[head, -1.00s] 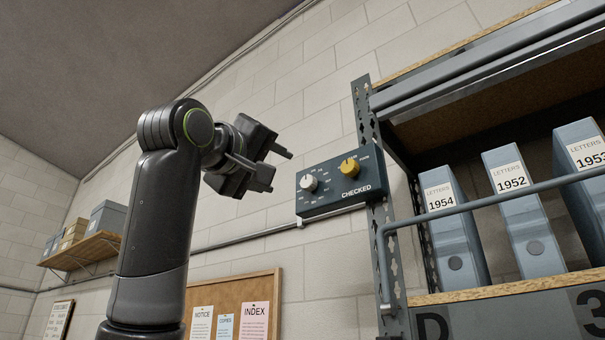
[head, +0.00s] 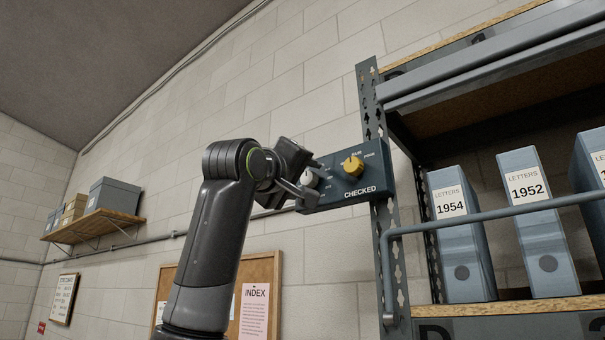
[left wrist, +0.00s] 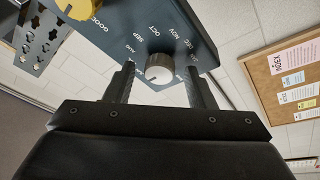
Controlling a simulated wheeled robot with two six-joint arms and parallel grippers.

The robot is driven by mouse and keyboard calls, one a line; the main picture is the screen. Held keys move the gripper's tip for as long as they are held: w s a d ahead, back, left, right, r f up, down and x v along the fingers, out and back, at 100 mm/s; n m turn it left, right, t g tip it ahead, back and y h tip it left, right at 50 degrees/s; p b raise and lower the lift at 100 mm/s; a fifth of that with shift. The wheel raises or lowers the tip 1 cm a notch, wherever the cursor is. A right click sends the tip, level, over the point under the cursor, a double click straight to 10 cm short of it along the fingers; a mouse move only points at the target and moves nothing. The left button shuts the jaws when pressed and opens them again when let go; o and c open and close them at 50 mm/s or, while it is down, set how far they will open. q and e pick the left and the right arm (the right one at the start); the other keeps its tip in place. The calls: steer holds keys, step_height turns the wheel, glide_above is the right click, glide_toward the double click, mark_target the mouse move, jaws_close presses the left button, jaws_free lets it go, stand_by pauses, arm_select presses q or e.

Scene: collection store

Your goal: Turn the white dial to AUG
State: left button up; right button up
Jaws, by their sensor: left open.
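The white dial (head: 309,178) is on the left of a dark blue panel (head: 335,190) marked CHECKED, fixed beside the shelf post. In the left wrist view the white dial (left wrist: 159,69) sits between the two fingers, with a ring of month labels including AUG, SEP, OCT, NOV and DEC. My left gripper (head: 312,178) is open, a finger on each side of the dial, with visible gaps. Some labels are hidden by the fingers, and I cannot tell which month the dial points to. My right gripper is not in view.
A yellow dial (head: 352,165) sits on the same panel, right of the white one. A shelf rack with a grey rail (head: 480,208) and blue letter files (head: 460,235) stands at the right. A notice board (head: 268,270) hangs below.

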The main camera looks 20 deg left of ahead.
arm_select(q)
steer(key=shift+c, duration=0.3)
steer(key=c, duration=0.9)
steer(key=shift+m, duration=0.4)
steer(key=m+h, duration=0.1)
steer(key=m, duration=0.2)
steer(key=m+h, duration=0.2)
steer(key=m, duration=0.2)
steer(key=shift+w+a+g, duration=0.1)
steer(key=shift+a+g, duration=0.1)
steer(key=shift+g, duration=0.1)
steer(key=m+h, duration=0.1)
steer(key=m, duration=0.3)
steer(key=m+g+h, duration=0.1)
steer(key=m+h, duration=0.1)
steer(key=m, duration=0.2)
steer(key=shift+a+g, duration=0.1)
steer(key=shift+g, duration=0.2)
steer(key=shift+m, duration=0.5)
steer(key=o, duration=1)
steer(key=shift+c, duration=0.2)
